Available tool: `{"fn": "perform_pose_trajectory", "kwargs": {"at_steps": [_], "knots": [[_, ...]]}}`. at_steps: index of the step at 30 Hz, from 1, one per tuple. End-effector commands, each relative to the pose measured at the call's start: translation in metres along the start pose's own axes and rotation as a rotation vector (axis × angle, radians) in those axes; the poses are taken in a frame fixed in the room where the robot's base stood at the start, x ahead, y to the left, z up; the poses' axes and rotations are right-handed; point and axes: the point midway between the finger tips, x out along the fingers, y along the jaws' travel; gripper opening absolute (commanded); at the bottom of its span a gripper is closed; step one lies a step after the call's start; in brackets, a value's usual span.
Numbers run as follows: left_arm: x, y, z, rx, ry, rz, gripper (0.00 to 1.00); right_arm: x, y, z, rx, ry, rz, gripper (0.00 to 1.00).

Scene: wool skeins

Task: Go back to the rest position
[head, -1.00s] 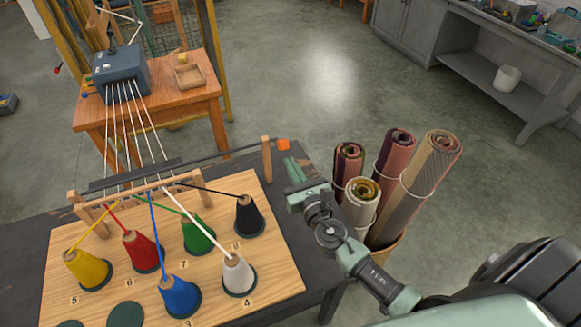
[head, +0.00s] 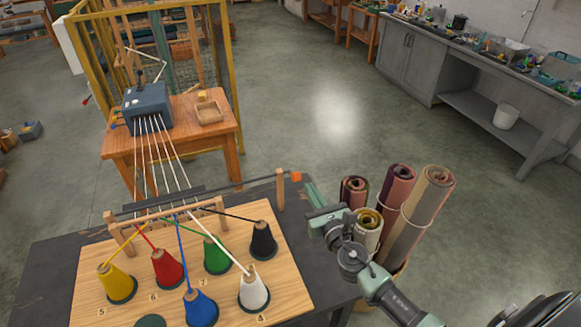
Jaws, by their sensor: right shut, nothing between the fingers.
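My right gripper (head: 314,193) is shut and empty. It is over the right end of the dark table (head: 50,262), beside the orange block and left of the rolled rugs. Its arm comes in from the lower right. My left gripper is not in view. Cones of wool stand on the wooden board (head: 292,292): yellow (head: 117,284), red (head: 167,268), green (head: 216,255), black (head: 263,242), blue (head: 200,308) and white (head: 253,291). A strand runs from each cone to the wooden rack (head: 165,211). The gripper touches none of the cones.
Rolled rugs (head: 420,210) stand upright in a bin just right of my gripper. A wooden table (head: 190,130) with a dark box (head: 147,106) stands behind. Open floor (head: 320,100) lies beyond.

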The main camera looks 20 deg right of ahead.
Motion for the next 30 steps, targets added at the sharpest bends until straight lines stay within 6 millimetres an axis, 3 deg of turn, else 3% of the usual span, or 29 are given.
{"fn": "perform_pose_trajectory", "kwargs": {"at_steps": [5,8,10,14,15,18,24,30], "knots": [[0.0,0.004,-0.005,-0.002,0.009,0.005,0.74,-0.002,0.0,0.001,0.026,-0.001,-0.009,0.0],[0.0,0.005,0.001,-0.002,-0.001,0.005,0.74,-0.013,-0.006,0.005,0.21,-0.008,-0.076,0.0],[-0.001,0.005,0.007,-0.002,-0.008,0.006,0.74,-0.032,-0.017,0.007,0.474,-0.012,-0.177,0.0],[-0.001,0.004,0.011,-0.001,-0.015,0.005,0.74,-0.092,-0.037,-0.016,1.163,0.003,-0.485,0.0],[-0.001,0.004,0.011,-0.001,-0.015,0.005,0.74,-0.116,-0.037,-0.03,1.376,0.017,-0.603,0.0],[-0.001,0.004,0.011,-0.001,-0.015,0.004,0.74,-0.168,-0.023,-0.057,1.769,0.055,-0.865,0.0],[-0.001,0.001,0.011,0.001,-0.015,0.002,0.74,-0.236,0.014,-0.08,2.143,0.119,-1.229,0.0],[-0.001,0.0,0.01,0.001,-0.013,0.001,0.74,-0.286,0.048,-0.084,2.32,0.177,-1.508,0.0]]}}
